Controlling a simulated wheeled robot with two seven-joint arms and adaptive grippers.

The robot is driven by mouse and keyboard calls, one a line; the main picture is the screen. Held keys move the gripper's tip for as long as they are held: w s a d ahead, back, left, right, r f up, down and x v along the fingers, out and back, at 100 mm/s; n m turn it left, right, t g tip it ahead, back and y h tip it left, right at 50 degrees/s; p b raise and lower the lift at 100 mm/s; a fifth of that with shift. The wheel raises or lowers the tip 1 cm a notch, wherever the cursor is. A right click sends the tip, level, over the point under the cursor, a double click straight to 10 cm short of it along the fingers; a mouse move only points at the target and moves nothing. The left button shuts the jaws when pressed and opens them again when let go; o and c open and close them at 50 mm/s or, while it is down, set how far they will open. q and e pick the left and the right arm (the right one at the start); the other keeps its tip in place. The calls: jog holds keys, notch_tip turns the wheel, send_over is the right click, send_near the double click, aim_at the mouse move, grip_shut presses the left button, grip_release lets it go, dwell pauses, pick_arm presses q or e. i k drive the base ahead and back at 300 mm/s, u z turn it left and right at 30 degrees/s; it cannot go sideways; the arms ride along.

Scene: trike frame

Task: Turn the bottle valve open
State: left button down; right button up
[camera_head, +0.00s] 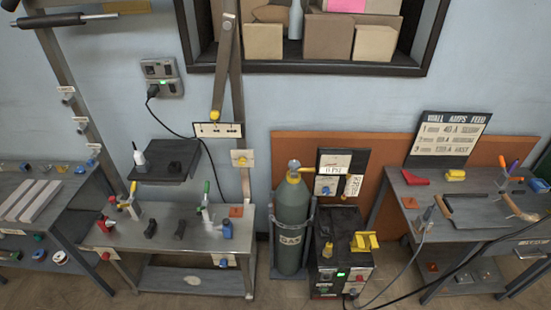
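A tall grey-green gas bottle (291,225) marked GAS stands upright in a dark holder near the middle of the view, against the wall. Its valve (294,165) is a small light-grey knob at the top, with yellow parts beside and below it. I cannot tell from this view how far the valve is turned. Neither of my grippers is in view, and nothing covers the valve.
A dark machine (341,253) with a yellow handle stands just right of the bottle, with a panel reading PSI (333,170) above it. A tool-covered metal table (170,228) is left, another (445,215) right. Cables hang near the right table.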

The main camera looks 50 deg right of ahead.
aim_at(294, 164)
jog(key=z, duration=0.3)
jog(key=i, duration=0.7)
jog(key=z, duration=0.5)
